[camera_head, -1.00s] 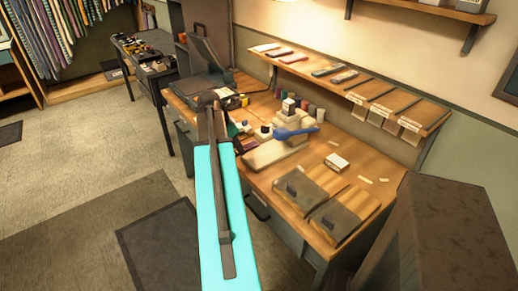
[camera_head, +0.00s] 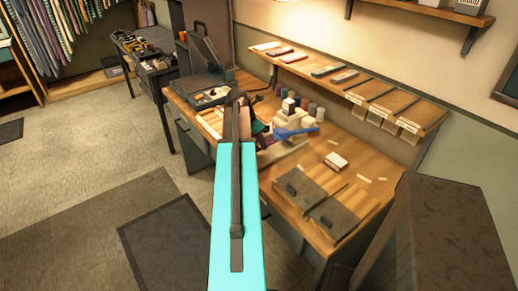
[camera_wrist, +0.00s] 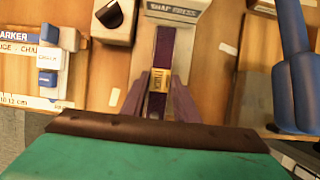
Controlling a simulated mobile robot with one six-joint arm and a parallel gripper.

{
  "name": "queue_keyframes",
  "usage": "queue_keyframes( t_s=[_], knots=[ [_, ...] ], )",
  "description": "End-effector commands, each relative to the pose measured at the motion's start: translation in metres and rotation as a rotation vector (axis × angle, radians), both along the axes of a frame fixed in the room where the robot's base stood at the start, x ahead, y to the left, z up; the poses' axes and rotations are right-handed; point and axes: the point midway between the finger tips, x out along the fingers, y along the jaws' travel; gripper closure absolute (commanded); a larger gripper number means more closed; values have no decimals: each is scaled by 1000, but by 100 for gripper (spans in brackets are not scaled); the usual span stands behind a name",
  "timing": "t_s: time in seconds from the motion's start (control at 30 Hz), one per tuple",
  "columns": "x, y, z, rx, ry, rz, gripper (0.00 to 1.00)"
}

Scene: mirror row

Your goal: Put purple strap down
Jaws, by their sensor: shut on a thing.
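The purple strap (camera_wrist: 164,45) runs between the two fingers of my gripper (camera_wrist: 159,84) in the wrist view, with a yellowish band between the fingertips. My gripper is shut on it. The strap's far part points toward the base of a pale block labelled snap press (camera_wrist: 178,10). The wooden bench top (camera_wrist: 120,100) lies below; I cannot tell whether the strap touches it. In the head view my arm partly hides the gripper, and the strap cannot be made out clearly.
A blue lever (camera_head: 295,132) stands right of the strap, and also shows in the wrist view (camera_wrist: 292,75). A dark knob block (camera_wrist: 115,20) and a marker gauge board (camera_wrist: 30,60) are to the left. Grey panels (camera_head: 338,215) lie at the bench's front right.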

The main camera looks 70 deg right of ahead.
Motion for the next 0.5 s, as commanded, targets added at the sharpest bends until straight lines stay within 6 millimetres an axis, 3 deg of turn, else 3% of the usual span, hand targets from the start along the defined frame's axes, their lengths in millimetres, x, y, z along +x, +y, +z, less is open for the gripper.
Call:
queue_keyframes(
  t_s=[0.5],
  knots=[
    [0,0,-33,0,0,0,99]
  ],
)
